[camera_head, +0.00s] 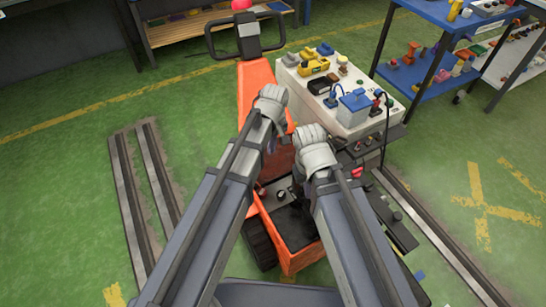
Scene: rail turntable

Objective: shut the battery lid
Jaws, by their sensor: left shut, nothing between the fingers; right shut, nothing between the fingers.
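An orange cart-like machine (297,259) stands in the middle, below my arms. Its top is open at the near end, showing a dark compartment (293,222) with small parts in it. An orange panel (281,160) rises behind the compartment, between my two arms; it looks like the battery lid standing open, partly hidden by my grippers. My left gripper (270,95) is shut and empty, in front of the upper orange part. My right gripper (311,135) is shut and empty, lower and at the right of the panel. I cannot tell whether either touches it.
A black handle (248,40) tops the machine's far end. A white bench (352,117) with a yellow tool (313,66) and a blue box (353,108) stands close at the right. Rails (160,180) run along the floor.

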